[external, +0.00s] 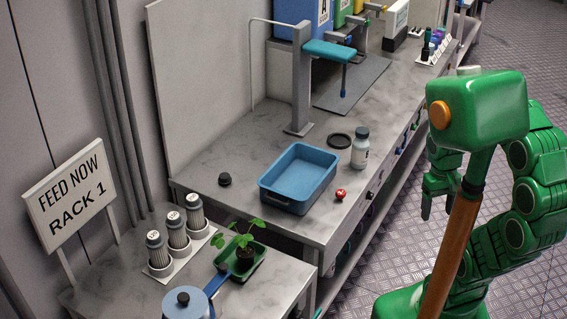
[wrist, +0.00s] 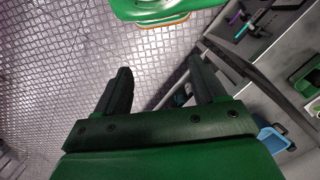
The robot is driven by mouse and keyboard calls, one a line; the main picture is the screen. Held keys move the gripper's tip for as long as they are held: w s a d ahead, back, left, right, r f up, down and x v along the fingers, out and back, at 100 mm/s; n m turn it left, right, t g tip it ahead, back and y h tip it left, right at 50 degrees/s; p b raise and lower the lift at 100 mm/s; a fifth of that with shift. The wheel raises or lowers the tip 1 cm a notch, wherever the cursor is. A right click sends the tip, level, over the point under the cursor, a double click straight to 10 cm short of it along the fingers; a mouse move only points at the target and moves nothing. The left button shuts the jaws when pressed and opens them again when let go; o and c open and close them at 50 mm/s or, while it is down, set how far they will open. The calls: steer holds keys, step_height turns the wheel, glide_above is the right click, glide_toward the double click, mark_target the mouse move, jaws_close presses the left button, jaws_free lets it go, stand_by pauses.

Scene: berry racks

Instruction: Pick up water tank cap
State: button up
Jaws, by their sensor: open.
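A small round black cap (external: 224,179) lies on the grey marble counter, left of the blue tray; it looks most like the water tank cap, but I cannot tell for certain. A flat black ring or lid (external: 339,141) lies behind the tray, beside a white bottle. My gripper (external: 438,192) hangs right of the counter, over the floor and well away from both. In the wrist view my gripper (wrist: 162,82) has its two dark fingers spread, with nothing between them. I cannot make out the cap in the wrist view.
The blue tray (external: 265,190) stands near the counter's front. A white bottle (external: 360,148) and a small red item (external: 340,194) are near its right edge. A blue-armed stand (external: 302,90) rises behind. A potted plant (external: 245,246) and shakers (external: 178,232) occupy the lower table.

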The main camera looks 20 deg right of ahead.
steer(key=w+a+n+t+y, duration=0.1)
steer(key=w+a+t+y, duration=0.1)
steer(key=w+a, duration=0.8)
steer(key=w+a+n+t+y, duration=0.2)
steer(key=w+a, duration=0.6)
steer(key=w, duration=0.4)
steer(key=m+t, duration=0.2)
steer(key=t, duration=0.7)
glide_above(227, 177)
steer(key=s+d, duration=0.2)
steer(key=s, duration=0.3)
step_height(227, 177, down, 11)
steer(key=f+h, duration=0.1)
steer(key=a+f+t+h, duration=0.1)
steer(key=f, duration=0.1)
steer(key=a+f+h, duration=0.1)
steer(key=f, duration=0.1)
steer(key=shift+s+f+m, duration=0.15)
steer(key=shift+s+m, duration=0.15)
steer(key=shift+m, duration=0.1)
steer(key=shift+s+a+f+t+h, duration=0.1)
steer(key=shift+f+t+h, duration=0.2)
steer(key=shift+f+h, duration=0.3)
steer(key=shift+x, duration=3.9)
steer(key=shift+c, duration=0.3)
